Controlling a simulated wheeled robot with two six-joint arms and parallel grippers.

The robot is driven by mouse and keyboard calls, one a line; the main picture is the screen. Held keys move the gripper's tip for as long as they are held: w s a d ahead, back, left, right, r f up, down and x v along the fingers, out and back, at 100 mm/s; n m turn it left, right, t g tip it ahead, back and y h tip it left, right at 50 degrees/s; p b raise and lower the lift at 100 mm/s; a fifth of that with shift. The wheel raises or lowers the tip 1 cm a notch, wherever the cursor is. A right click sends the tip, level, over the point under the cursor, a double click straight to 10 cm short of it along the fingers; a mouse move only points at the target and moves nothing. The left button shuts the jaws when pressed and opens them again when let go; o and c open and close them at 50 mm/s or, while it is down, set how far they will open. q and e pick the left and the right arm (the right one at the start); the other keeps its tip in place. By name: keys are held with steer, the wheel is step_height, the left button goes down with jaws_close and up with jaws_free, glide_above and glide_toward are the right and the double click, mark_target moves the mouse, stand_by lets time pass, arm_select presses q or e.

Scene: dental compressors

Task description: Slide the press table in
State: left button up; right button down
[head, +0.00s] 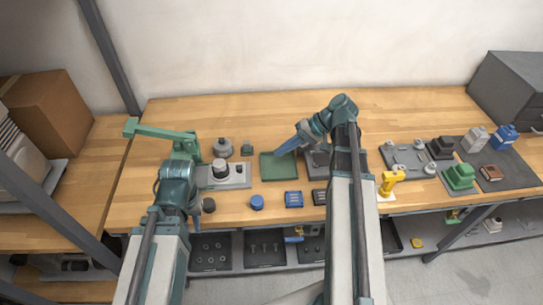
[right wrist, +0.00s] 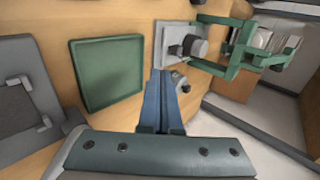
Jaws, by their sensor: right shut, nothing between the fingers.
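The press table, a light grey plate (head: 239,183) with a round dark-and-light fixture on it, lies on the bench beside the green press (head: 160,132). In the right wrist view the plate (right wrist: 170,36) and its cylinder lie beyond my fingertips, next to the green press frame (right wrist: 232,58). My right gripper (head: 279,154) is shut and empty, above the right part of the green tray; its blue fingers (right wrist: 160,74) point toward the plate and stand apart from it.
The green tray (head: 278,174) lies right of the plate. Blue blocks (head: 293,199), a blue round part (head: 257,202) and a dark knob (head: 208,205) sit along the front edge. A grey round part (head: 223,147) stands behind. The back of the bench is clear.

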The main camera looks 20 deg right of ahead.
mark_target(219, 163)
steer(key=b+x, duration=0.5)
steer(key=x, duration=0.4)
steer(key=shift+d+f, duration=0.1)
steer(key=shift+d, duration=0.05)
steer(key=shift+w+a+r, duration=0.15)
steer(key=shift+a, duration=0.4)
steer(key=shift+w+a+r, duration=0.15)
steer(key=shift+a+r, duration=0.05)
steer(key=shift+a, duration=0.35)
steer(key=shift+w+a, duration=0.2)
steer(key=shift+a, duration=0.6)
steer(key=w+a, duration=0.1)
steer(key=a, duration=0.2)
steer(key=w+a, duration=0.1)
steer(key=a, duration=0.3)
steer(key=w+a, duration=0.1)
steer(key=a, duration=0.2)
steer(key=shift+a, duration=0.3)
steer(key=shift+w+a, duration=0.1)
steer(key=shift+a, duration=0.15)
